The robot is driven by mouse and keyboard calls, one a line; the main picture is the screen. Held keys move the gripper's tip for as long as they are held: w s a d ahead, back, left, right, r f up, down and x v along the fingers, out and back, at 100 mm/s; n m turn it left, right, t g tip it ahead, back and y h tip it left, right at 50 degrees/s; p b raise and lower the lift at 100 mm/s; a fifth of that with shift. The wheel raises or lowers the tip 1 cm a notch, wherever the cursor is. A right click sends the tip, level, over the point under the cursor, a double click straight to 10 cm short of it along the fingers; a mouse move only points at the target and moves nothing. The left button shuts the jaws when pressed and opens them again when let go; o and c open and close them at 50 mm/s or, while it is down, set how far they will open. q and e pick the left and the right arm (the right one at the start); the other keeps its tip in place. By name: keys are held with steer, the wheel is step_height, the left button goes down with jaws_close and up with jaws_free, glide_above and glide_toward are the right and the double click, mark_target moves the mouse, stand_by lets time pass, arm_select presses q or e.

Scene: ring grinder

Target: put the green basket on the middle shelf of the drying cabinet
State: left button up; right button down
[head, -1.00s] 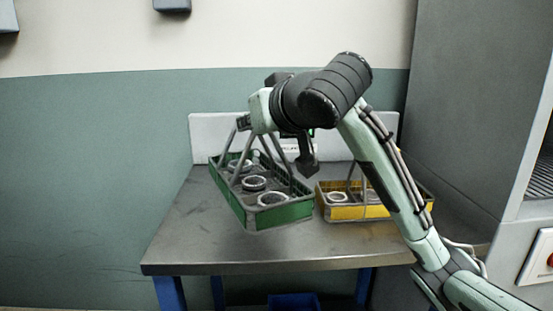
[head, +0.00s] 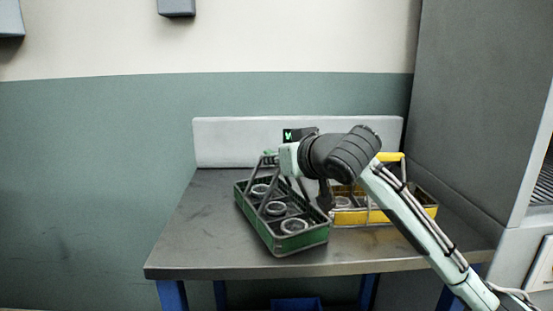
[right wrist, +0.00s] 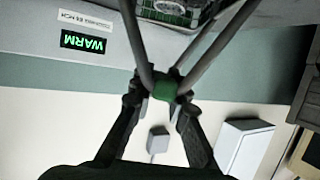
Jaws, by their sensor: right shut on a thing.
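The green basket (head: 298,243) holds several metal rings and is over the front left of the table top; I cannot tell whether its base touches the table. My right gripper (head: 273,157) is shut on the top of its handle. In the right wrist view the fingers (right wrist: 163,98) close on the green grip (right wrist: 165,88), where the grey handle bars meet. The grey drying cabinet (head: 470,100) stands at the right, with a slatted rack (head: 543,187) partly visible at the picture's edge; its middle shelf cannot be made out. My left gripper is not in view.
A yellow basket (head: 385,217) with rings stands on the table (head: 195,240), right of the green one and partly behind my right arm. A pale back panel (head: 240,140) rises behind the table. A sign reading WARM (right wrist: 83,42) shows in the right wrist view. The table's left side is clear.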

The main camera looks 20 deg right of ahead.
steer(key=c, duration=1.8)
jaws_free()
steer(key=shift+f, duration=0.1)
steer(key=o, duration=0.3)
